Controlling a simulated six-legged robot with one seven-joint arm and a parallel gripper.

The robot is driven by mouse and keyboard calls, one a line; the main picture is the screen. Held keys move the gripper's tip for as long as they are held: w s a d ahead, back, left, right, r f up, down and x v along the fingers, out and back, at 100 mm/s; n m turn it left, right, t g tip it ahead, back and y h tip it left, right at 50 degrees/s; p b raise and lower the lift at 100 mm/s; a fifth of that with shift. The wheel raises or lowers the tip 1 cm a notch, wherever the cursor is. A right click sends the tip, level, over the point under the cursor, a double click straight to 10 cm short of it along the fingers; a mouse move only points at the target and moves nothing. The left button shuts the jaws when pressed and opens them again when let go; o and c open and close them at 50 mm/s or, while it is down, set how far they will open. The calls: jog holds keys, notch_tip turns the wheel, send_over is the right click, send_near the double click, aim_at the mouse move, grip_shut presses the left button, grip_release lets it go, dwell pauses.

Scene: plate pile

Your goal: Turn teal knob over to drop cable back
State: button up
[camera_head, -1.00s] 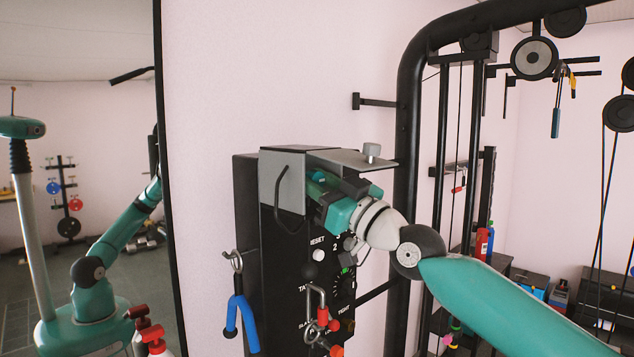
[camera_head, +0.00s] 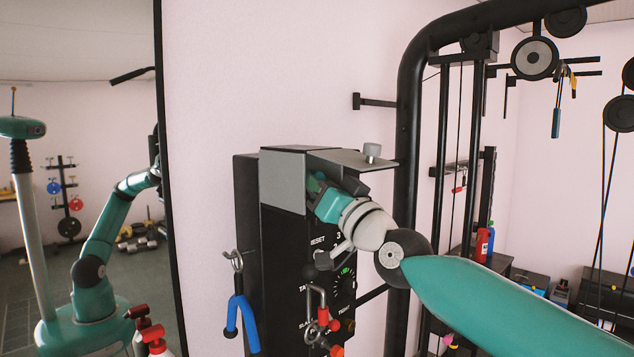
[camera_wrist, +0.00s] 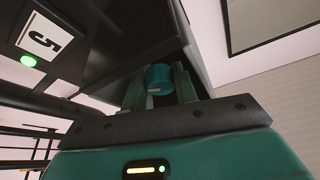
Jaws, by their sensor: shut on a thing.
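The teal knob (camera_wrist: 160,77) shows in the wrist view between the two fingers of my gripper (camera_wrist: 160,88), under a dark overhang. The gripper is shut on it. In the head view my gripper (camera_head: 320,188) reaches in under the grey hood (camera_head: 350,160) at the top of the black control box (camera_head: 285,255). The hood and wrist hide the fingertips and the knob there. I cannot make out the cable for certain in either view.
A black rack post (camera_head: 405,150) stands close right; a mirror (camera_head: 90,120) is left.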

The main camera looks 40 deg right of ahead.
jog(key=shift+m, duration=0.4)
jog(key=o, duration=0.7)
jog(key=v, duration=1.3)
jog(key=shift+s+a+f, duration=0.2)
jog(key=shift+s, duration=0.15)
